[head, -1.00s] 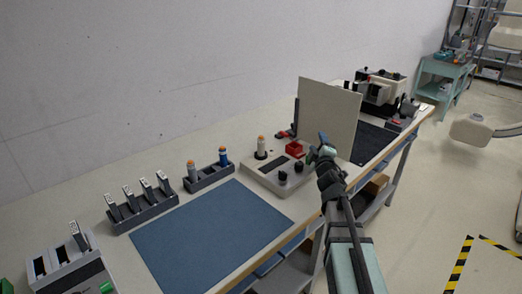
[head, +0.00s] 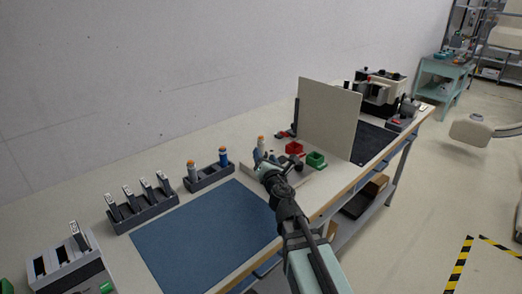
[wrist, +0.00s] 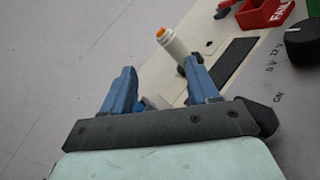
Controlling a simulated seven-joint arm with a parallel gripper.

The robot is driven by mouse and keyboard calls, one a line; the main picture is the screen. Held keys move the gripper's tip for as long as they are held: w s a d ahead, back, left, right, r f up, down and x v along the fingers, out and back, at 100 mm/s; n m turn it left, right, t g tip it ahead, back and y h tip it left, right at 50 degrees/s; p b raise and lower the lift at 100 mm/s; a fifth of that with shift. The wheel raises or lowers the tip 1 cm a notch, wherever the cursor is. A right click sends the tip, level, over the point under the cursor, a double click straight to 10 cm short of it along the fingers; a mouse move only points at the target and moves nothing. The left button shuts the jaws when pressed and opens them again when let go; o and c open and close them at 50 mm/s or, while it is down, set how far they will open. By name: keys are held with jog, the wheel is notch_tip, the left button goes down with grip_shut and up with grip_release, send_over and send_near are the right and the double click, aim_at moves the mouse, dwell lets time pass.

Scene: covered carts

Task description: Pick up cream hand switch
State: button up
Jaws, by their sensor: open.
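A cream hand switch with an orange button (head: 261,143) stands upright at the back of the beige control box (head: 247,168). It also shows in the wrist view (wrist: 172,42), just beyond my fingertips and closer to the right finger. A dark holder at its base is partly hidden by that finger. My gripper (wrist: 160,70) is open, with nothing held between its blue fingers. In the head view my gripper (head: 262,165) is over the box, in front of the switch, and hides much of the box.
A rack (head: 209,178) holds a white and a blue hand switch, left of the box. A red bin (head: 294,148) and a green bin (head: 316,160) stand right of it, before an upright panel (head: 328,118). The blue mat (head: 200,235) is clear.

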aim_at(261, 144)
jog(key=n, duration=0.1)
jog(key=s+n+h, duration=0.1)
jog(key=shift+s+f+n, duration=0.1)
jog(key=shift+f+n, duration=0.2)
jog(key=shift+f, duration=0.05)
jog(key=n, duration=0.1)
jog(key=n+h, duration=0.1)
jog(key=shift+s+d+f+n, duration=0.1)
jog(key=shift+s+f+n, duration=0.1)
jog(key=shift+n, duration=0.2)
jog(key=w, duration=0.4)
jog(key=w+a, duration=0.1)
jog(key=w, duration=0.4)
jog(key=w+a, duration=0.1)
jog(key=w, duration=0.3)
jog(key=shift+w, duration=0.3)
jog(key=c, duration=1.1)
